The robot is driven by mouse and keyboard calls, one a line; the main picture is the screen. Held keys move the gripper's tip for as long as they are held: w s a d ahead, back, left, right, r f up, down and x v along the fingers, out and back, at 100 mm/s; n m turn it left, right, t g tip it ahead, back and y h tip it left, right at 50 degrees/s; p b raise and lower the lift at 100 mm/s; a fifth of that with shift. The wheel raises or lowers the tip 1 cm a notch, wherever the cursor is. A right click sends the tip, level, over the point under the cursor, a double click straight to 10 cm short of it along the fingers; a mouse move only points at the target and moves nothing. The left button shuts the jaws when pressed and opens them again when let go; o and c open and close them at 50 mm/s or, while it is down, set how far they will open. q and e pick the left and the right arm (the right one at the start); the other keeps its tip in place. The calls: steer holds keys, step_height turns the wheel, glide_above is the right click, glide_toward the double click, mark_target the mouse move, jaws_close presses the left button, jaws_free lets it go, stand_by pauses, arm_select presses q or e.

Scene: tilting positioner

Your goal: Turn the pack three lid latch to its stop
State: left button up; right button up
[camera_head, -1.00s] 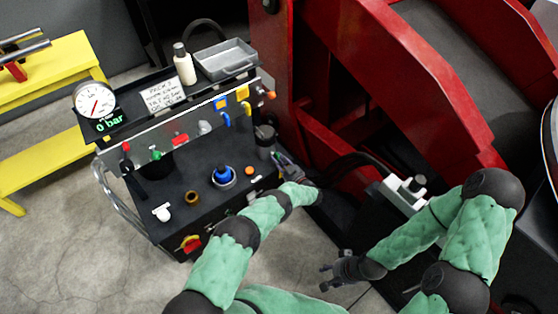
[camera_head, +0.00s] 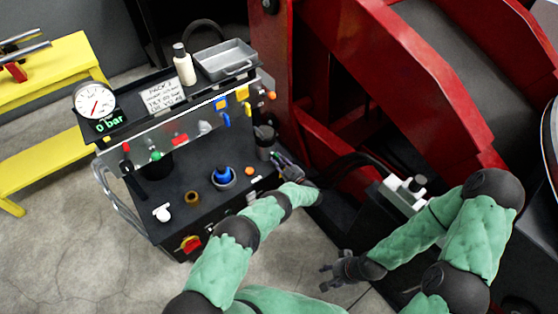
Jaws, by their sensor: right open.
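The cart (camera_head: 140,222) carries a sign (camera_head: 162,96) whose top line seems to read PACK 3; the rest is too small to read. I cannot tell which part is its lid latch. A black lever with a red tip (camera_head: 132,178) stands at the left of its deck, and a red-and-yellow rotary handle (camera_head: 189,243) is on its front face. My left gripper (camera_head: 282,160) is at the deck's right end, beside a dark cylinder (camera_head: 265,138); its fingers are too small to read. My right gripper (camera_head: 325,275) is open and empty, low and right of the cart.
A gauge (camera_head: 95,101) with a 0 bar display, a bottle (camera_head: 184,65) and a metal tray (camera_head: 226,60) are on the cart's upper shelf. The red positioner frame (camera_head: 400,70) rises at the right. A yellow bench (camera_head: 45,75) stands left. Floor in front is clear.

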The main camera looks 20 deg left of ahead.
arm_select(q)
steer(key=shift+o, duration=1)
steer(key=shift+s+d, duration=0.2)
steer(key=shift+d, duration=0.15)
steer(key=v, duration=1.1)
steer(key=shift+s, duration=0.2)
steer(key=shift+w, duration=0.15)
